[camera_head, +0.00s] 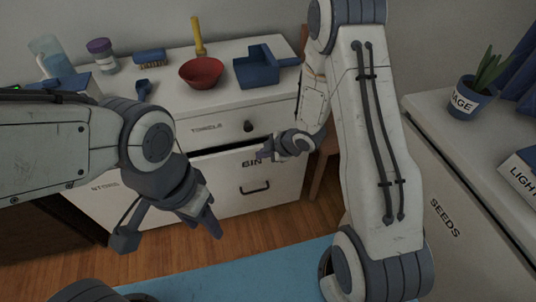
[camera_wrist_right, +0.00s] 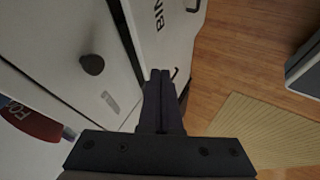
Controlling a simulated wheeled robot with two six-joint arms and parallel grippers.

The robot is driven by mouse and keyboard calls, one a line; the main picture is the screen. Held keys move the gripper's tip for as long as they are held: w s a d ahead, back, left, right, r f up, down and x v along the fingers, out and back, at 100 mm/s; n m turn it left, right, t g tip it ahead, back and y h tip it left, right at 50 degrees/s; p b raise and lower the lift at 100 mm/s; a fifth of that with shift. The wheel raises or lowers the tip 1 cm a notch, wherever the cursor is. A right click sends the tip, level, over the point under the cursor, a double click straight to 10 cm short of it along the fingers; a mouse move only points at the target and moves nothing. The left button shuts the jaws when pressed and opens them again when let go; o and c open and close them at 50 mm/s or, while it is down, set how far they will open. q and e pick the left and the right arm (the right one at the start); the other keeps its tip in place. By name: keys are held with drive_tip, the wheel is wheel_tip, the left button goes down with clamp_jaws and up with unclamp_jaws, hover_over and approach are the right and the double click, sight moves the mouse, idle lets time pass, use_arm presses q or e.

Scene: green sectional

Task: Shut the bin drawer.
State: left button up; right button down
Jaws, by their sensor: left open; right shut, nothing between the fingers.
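The bin drawer (camera_head: 228,188) is the white lower front with "BIN" lettering and a dark handle (camera_head: 255,188). It stands partly pulled out, with a dark gap above its top edge. It also shows in the right wrist view (camera_wrist_right: 181,45). My right gripper (camera_head: 263,156) is shut and empty at the drawer's upper edge, near the lettering. Its closed fingers (camera_wrist_right: 160,76) overlap the front in the right wrist view; I cannot tell whether they touch it. My left gripper (camera_head: 168,235) is open and empty, lower left in front of the cabinet.
An upper drawer (camera_head: 220,127) with a dark knob (camera_head: 248,126) is above the bin drawer. The cabinet top holds a red bowl (camera_head: 201,72), a blue dustpan (camera_head: 262,68) and a brush (camera_head: 149,57). A white "SEEDS" cabinet (camera_head: 470,235) stands at right. Wooden floor (camera_head: 265,232) lies in front.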

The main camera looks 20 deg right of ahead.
drive_tip(key=w+d+f+n+t+y+b, duration=0.35)
drive_tip(key=d+f+b, duration=0.35)
drive_tip(key=b, duration=0.7)
drive_tip(key=s+d+f+n+t+y+b, duration=0.3)
drive_tip(key=s+d+n+y+b, duration=0.45)
drive_tip(key=b, duration=0.65)
drive_tip(key=w+a+m+h+b, duration=0.1)
drive_tip(key=w+a+h+b, duration=0.2)
drive_tip(key=w+a, duration=0.3)
drive_tip(key=w, duration=0.5)
drive_tip(key=shift+w+f+b, duration=0.15)
drive_tip(key=shift+w+b, duration=0.25)
